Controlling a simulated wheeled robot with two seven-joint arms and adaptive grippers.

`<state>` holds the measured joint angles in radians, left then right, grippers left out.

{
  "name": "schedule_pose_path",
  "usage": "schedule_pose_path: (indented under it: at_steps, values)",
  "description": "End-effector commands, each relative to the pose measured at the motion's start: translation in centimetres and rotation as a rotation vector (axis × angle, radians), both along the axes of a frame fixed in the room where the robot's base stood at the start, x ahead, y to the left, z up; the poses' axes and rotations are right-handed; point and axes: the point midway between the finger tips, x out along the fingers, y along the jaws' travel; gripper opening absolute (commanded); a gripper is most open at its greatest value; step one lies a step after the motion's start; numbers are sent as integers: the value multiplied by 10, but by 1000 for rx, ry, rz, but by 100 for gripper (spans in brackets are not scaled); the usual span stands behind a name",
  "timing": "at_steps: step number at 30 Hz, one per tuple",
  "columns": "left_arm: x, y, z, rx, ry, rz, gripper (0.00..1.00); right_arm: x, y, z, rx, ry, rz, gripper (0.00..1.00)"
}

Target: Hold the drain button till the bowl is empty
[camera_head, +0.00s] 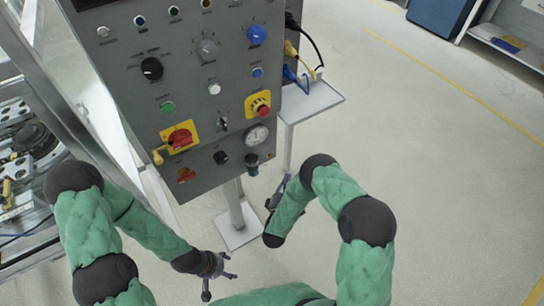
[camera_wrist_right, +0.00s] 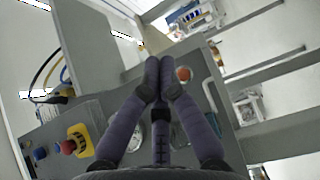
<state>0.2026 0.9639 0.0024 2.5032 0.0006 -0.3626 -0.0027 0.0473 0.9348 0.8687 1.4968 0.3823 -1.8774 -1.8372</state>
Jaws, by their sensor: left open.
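A grey control panel (camera_head: 200,80) carries several buttons and knobs; the labels are too small to read, so I cannot tell which one is the drain button. No bowl is recognisable in either view. My right gripper (camera_head: 276,194) is below the panel's lower right edge in the head view. In the right wrist view its two fingers (camera_wrist_right: 158,72) meet at the tips, with nothing visible between them. An orange-red round button (camera_wrist_right: 183,73) shows just right of the tips; contact cannot be told. My left gripper (camera_head: 222,270) is open and empty, low and clear of the panel.
A yellow-backed red emergency button (camera_head: 262,109) and a gauge (camera_head: 257,135) are at the panel's right. A red rotary switch (camera_head: 180,137) is at lower left. A small side shelf (camera_head: 315,100) has cables above it. The floor at right is clear.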

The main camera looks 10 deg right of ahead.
Motion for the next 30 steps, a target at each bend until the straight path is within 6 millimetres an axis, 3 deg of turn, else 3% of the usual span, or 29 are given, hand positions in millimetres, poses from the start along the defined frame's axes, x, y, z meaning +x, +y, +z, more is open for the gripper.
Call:
schedule_pose_path:
  at_steps: [16, 30]
  values:
    - [0, 0, -2, 0, 0, 0, 66, 3, 1, 2, -29, -8, -9, 0]
    - [0, 0, -16, 0, 0, 0, 66, 53, 20, 1, -27, -9, -7, 0]
